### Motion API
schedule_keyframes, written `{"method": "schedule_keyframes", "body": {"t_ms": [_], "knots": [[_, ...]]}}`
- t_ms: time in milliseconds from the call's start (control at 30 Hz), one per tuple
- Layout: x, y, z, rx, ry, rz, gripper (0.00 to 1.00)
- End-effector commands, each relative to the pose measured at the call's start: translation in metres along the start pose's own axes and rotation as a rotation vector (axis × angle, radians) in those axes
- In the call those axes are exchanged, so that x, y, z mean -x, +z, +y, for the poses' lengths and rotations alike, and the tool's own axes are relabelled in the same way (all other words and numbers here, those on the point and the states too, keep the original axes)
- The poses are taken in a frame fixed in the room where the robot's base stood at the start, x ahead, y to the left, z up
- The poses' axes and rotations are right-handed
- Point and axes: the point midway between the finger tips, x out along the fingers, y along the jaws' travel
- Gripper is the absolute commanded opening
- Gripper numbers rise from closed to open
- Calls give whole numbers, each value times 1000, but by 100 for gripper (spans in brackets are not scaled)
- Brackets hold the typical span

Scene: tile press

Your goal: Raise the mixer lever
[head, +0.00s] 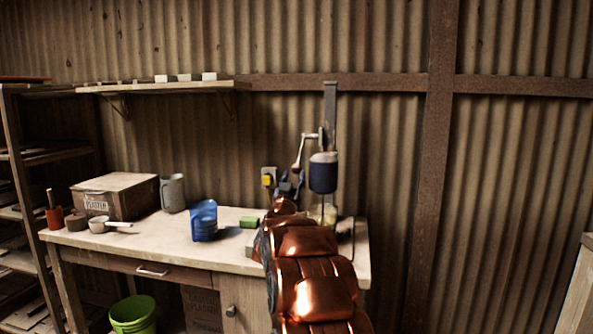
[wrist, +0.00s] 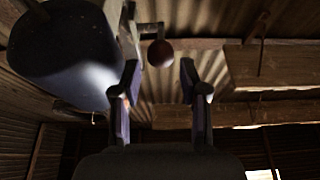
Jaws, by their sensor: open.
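The mixer (head: 323,173) stands at the right end of the workbench, with a dark blue and white body on an upright post. Its lever (head: 301,150) is on the left side of the body and slants down to the left. My gripper (head: 287,186) is just below the lever's lower end, pointing up. In the wrist view my gripper (wrist: 160,75) is open and empty. The lever's round reddish-brown knob (wrist: 160,53) shows beyond the fingertips, centred between them and apart from both. The mixer body (wrist: 62,50) fills the upper left there. My arm hides part of the mixer's base.
The workbench (head: 160,240) holds a cardboard box (head: 115,195), a grey jug (head: 172,192), blue containers (head: 204,220) and a green block (head: 250,222). A wall outlet (head: 268,178) with a yellow plug is behind my gripper. A shelf (head: 160,87) hangs above.

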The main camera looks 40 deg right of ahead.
Motion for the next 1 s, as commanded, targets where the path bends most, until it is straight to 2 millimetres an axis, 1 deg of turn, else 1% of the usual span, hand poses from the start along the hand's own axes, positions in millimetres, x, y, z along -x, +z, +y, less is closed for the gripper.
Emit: {"method": "schedule_keyframes", "body": {"t_ms": [100, 300, 500, 700, 1000], "knots": [[-14, -2, 0, -2, 2, 6, 44], [-32, 0, 0, -1, 0, 2, 44], [-46, -1, 0, -1, 1, 2, 44], [-52, -1, 0, -2, 0, 1, 44], [-52, 0, 0, -1, -1, 0, 44]]}}
